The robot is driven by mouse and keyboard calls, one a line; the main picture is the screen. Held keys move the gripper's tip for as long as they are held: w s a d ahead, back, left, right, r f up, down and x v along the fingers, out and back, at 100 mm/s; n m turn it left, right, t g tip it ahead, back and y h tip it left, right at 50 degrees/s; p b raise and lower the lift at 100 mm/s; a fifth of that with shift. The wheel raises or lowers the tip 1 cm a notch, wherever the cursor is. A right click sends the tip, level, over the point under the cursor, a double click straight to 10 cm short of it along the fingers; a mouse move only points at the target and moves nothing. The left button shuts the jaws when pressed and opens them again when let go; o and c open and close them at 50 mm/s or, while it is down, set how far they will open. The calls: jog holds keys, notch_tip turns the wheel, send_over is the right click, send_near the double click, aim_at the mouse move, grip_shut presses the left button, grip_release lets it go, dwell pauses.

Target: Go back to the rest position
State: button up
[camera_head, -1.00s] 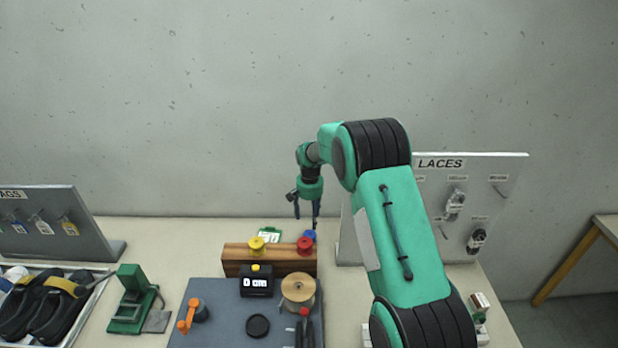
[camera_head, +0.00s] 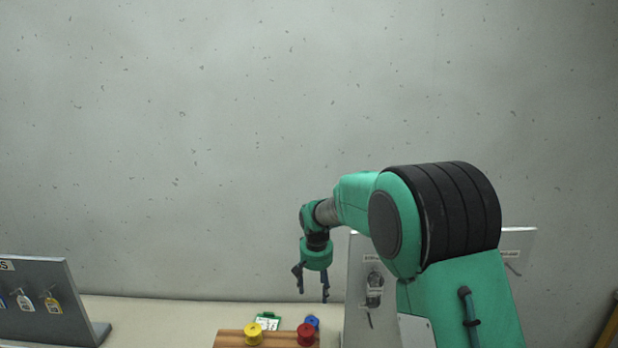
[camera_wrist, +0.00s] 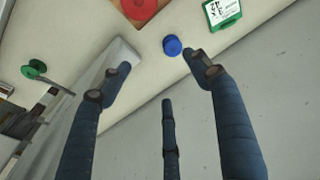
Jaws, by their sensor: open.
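My gripper (camera_head: 313,286) is open and empty, pointing down in the air above the back of the table, left of the laces board (camera_head: 357,290). Its spread fingers also show in the wrist view (camera_wrist: 160,95), with nothing between them. Below it on the table are a blue spool (camera_head: 312,322) and a green-framed card (camera_head: 268,321). In the wrist view the blue spool (camera_wrist: 172,46) lies beyond the fingertips, apart from them.
A wooden block (camera_head: 230,338) holds a yellow spool (camera_head: 253,333) and a red spool (camera_head: 307,334). A grey tag board (camera_head: 45,300) stands at the left. My arm hides much of the laces board.

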jog(key=s+d+r+t+b, duration=0.1)
jog(key=s+d+r, duration=0.5)
jog(key=s+r, duration=0.45)
jog(key=s+d+r+t+b, duration=0.1)
jog(key=s+d+r, duration=0.6)
jog(key=s, duration=0.7)
jog(key=s+d+t, duration=0.1)
jog(key=s+d, duration=0.1)
jog(key=s, duration=1)
jog(key=s+d+t, duration=0.1)
jog(key=s+d, duration=0.2)
jog(key=s, duration=1)
jog(key=shift+d+r+m, duration=0.25)
jog(key=shift+d+m, duration=0.05)
